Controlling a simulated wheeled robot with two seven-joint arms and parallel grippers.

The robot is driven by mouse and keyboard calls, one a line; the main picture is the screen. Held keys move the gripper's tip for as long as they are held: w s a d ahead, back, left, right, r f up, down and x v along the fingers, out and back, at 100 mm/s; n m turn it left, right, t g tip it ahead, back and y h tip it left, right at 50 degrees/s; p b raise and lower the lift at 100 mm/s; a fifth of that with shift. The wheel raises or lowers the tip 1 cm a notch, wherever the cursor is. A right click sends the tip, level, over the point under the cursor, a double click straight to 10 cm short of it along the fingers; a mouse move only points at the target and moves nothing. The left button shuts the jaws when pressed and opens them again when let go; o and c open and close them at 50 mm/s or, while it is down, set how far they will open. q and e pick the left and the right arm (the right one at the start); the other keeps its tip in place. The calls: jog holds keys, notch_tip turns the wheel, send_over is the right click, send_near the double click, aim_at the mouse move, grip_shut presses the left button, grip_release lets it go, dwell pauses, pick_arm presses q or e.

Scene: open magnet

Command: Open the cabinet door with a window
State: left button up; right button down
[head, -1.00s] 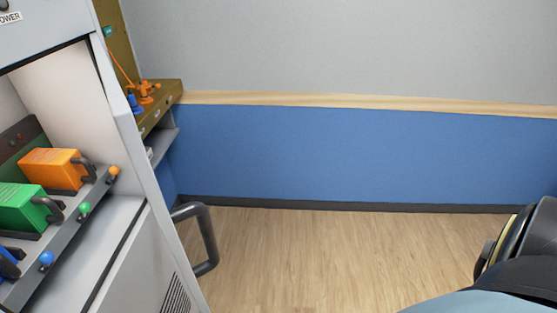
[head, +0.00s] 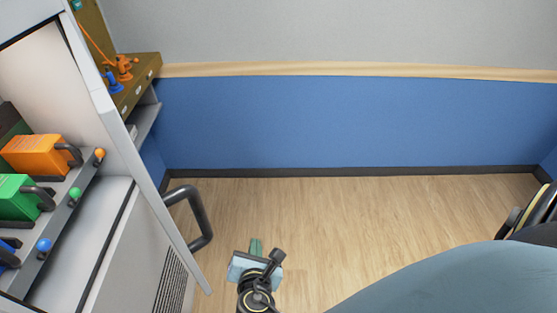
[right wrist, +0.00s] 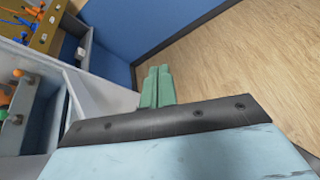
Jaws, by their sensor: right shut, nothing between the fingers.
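The grey-white cabinet (head: 122,150) fills the left of the head view. A dark bar handle (head: 203,215) sticks out from the right side of its slanted panel. A pane of glass is not distinct, and I cannot tell which part is the windowed door or how far it stands open. My right gripper (head: 256,247) is below and to the right of the handle, apart from it. Its green fingers are together and empty, also in the right wrist view (right wrist: 157,87), where the handle does not show. My left gripper is out of view.
Orange (head: 38,154) and green (head: 17,197) blocks with dark handles sit inside the cabinet, by a rail with coloured knobs. A brown shelf unit (head: 140,88) stands behind. A blue wall (head: 350,125) closes the back. The wood floor (head: 330,215) right of the handle is clear.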

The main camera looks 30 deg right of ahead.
jog(key=d+r+n+t+h, duration=0.1)
jog(key=d+r+h, duration=0.15)
jog(key=r, duration=0.75)
jog(key=d+r+n+t+h, duration=0.15)
jog(key=r+h, duration=0.25)
jog(key=r, duration=0.6)
jog(key=p+x, duration=0.3)
jog(key=x, duration=1)
jog(key=shift+w+d+f+m+g, duration=0.25)
jog(key=shift+w+m+g, duration=0.1)
jog(key=shift+m, duration=0.1)
jog(key=shift+s+a, duration=0.1)
